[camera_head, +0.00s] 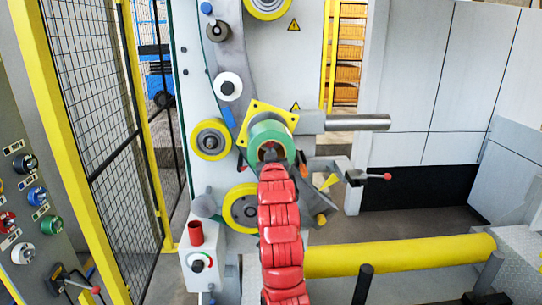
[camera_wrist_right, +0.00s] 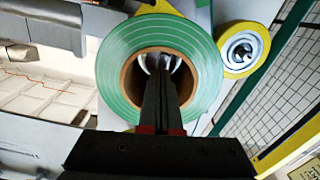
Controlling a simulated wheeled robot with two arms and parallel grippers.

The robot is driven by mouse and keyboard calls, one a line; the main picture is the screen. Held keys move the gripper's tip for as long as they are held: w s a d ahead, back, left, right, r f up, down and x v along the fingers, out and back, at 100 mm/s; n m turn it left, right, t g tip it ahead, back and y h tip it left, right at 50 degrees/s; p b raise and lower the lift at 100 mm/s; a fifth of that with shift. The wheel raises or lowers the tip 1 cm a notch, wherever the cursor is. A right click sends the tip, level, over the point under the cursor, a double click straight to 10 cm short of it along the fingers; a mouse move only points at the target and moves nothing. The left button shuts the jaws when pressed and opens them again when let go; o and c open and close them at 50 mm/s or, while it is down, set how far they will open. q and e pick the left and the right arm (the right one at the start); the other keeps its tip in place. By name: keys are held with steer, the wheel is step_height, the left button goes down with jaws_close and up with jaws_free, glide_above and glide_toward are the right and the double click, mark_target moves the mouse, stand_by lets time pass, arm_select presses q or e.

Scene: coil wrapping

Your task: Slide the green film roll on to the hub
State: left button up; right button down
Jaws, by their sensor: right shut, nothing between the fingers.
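The green film roll (camera_head: 268,133) is in front of the yellow square plate (camera_head: 252,108) on the machine, with its brown core facing me. In the right wrist view the green film roll (camera_wrist_right: 113,75) fills the middle, and the silver hub (camera_wrist_right: 152,62) shows inside its core. How far the roll sits along the hub cannot be told. My right gripper (camera_wrist_right: 163,78) is shut and empty, its fingertips in front of the core opening or just inside it. In the head view my right gripper (camera_head: 272,156) is mostly hidden by my red arm. My left gripper is out of view.
Yellow-rimmed rollers (camera_head: 211,139) are on the machine panel. A metal bar (camera_head: 357,122) sticks out right of the roll, with a black-and-red lever (camera_head: 366,176) below. A yellow tube (camera_head: 400,256) crosses the lower right. A control panel (camera_head: 30,200) stands at left.

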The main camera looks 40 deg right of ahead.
steer(key=shift+b+x, duration=0.35)
steer(key=shift+x, duration=0.4)
steer(key=shift+s+a, duration=0.1)
steer(key=shift+s+a+f, duration=0.1)
steer(key=shift+s, duration=0.1)
steer(key=b+v, duration=1.5)
steer(key=v, duration=0.4)
